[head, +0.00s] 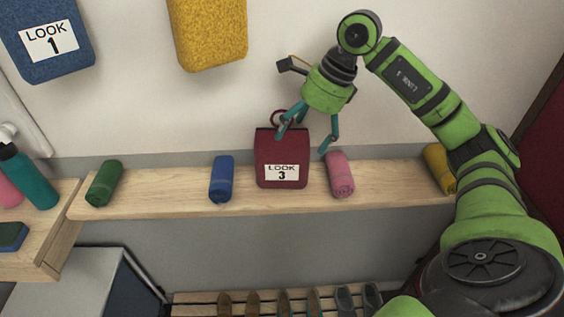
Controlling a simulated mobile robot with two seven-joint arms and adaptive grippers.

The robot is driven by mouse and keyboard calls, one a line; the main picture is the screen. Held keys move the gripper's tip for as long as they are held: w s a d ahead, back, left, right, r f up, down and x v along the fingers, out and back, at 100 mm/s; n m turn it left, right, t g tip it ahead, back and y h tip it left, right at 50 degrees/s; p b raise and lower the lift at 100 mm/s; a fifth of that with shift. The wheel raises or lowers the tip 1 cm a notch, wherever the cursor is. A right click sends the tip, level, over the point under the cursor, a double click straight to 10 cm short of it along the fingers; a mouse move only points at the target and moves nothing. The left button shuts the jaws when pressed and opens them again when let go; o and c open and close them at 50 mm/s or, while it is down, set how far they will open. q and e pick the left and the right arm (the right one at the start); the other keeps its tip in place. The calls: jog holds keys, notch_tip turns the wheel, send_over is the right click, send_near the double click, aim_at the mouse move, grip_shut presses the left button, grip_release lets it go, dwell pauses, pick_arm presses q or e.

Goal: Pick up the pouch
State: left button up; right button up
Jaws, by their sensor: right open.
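A dark red pouch (267,150) with a white "LOOK 3" label and a loop at its top stands upright on the wooden shelf (150,206), near the wall. My right gripper (305,145) comes down from above at the pouch's upper right, with its teal fingers spread. One finger overlaps the pouch's top right and loop in the picture; I cannot tell whether it touches. The other finger is right of the pouch, above a pink roll (341,176). My left gripper is not in view.
A blue roll (221,180) and a green roll (104,184) lie left of the pouch. A yellow roll (438,168) lies at the right, partly behind my arm. A blue bag (45,75) and a yellow bag (208,40) are on the wall. Shoes (285,302) stand on a lower rack.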

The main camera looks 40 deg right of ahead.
aim_at(295, 151)
jog(key=x, duration=0.1)
jog(key=p+x, duration=0.1)
jog(key=x, duration=0.1)
jog(key=p+x, duration=0.1)
jog(key=shift+s+d+f, duration=0.15)
jog(key=shift+d+f, duration=0.15)
jog(key=shift+f, duration=0.5)
jog(key=c, duration=1.4)
